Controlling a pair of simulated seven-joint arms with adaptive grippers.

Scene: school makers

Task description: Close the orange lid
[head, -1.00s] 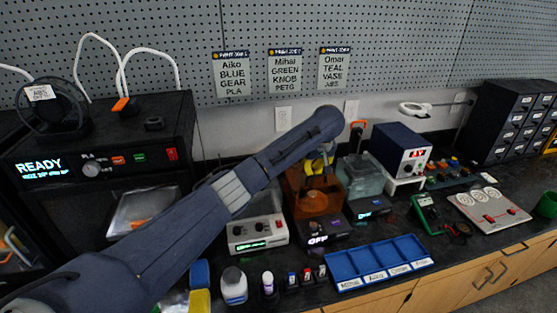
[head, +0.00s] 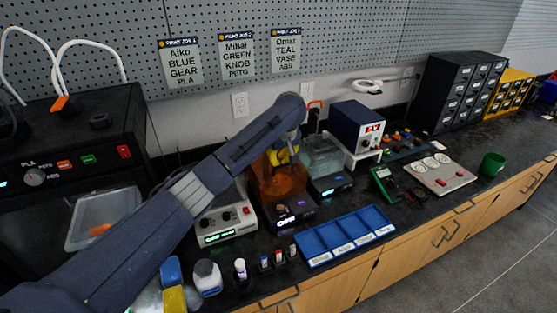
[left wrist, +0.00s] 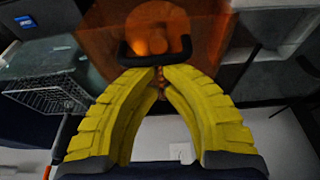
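The see-through orange lid (head: 278,188) is on a dark unit at the back of the bench, behind the blue tray. My left arm partly covers it, and I cannot tell how far open it is. My left gripper (head: 287,154) is at the lid's upper part. In the left wrist view, the orange lid (left wrist: 110,35) has a black handle (left wrist: 155,60). The yellow fingers of the left gripper (left wrist: 160,72) come together at the tips, right by the handle. I cannot see the handle held between them.
A grey control box (head: 226,222) stands left of the lid and a clear bluish container (head: 323,155) right of it. A blue compartment tray (head: 345,236) lies in front. Small bottles (head: 240,268) line the bench's front edge. A blue-and-white power supply (head: 357,127) is farther right.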

